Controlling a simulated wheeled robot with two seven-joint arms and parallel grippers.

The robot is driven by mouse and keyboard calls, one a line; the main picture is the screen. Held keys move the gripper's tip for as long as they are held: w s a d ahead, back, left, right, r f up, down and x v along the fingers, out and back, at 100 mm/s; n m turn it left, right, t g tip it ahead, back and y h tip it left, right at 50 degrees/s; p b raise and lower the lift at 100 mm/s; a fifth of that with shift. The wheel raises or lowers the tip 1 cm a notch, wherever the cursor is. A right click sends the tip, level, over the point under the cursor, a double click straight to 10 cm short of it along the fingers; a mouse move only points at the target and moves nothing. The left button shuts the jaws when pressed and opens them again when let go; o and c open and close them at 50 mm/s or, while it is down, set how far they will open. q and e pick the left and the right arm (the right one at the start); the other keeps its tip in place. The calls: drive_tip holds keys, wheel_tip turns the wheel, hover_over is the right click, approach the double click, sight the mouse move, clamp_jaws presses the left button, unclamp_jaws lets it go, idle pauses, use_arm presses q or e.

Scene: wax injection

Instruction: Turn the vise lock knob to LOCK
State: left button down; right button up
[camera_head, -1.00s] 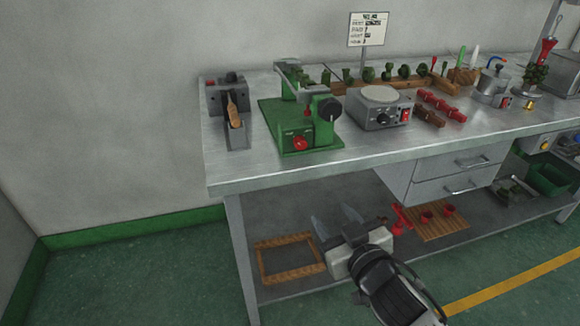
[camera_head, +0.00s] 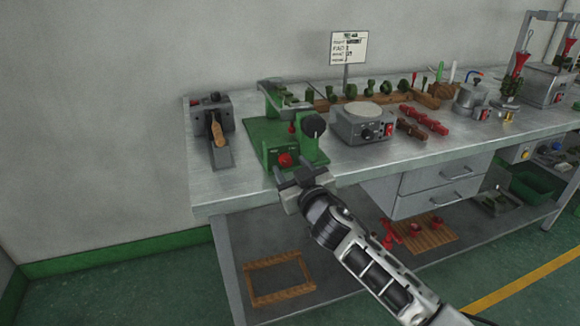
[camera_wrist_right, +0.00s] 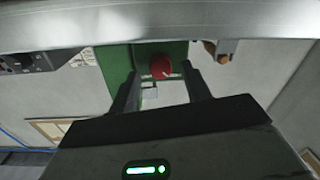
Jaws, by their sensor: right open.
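My right gripper (camera_head: 300,176) is open just in front of and below the knob. In the right wrist view the red knob (camera_wrist_right: 161,66) shows between the two fingers (camera_wrist_right: 161,84), near their tips. I cannot tell whether they touch it. My left gripper is not in view.
The bench's front edge (camera_head: 350,178) runs close to my right gripper. A grey device with a wooden handle (camera_head: 217,134) stands left of the vise, and a hotplate (camera_head: 361,125) stands right. A lower shelf holds a wooden frame (camera_head: 278,277).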

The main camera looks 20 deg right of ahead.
drive_tip(key=shift+w+a, duration=0.1)
drive_tip(key=shift+w, duration=0.55)
drive_tip(key=c, duration=1)
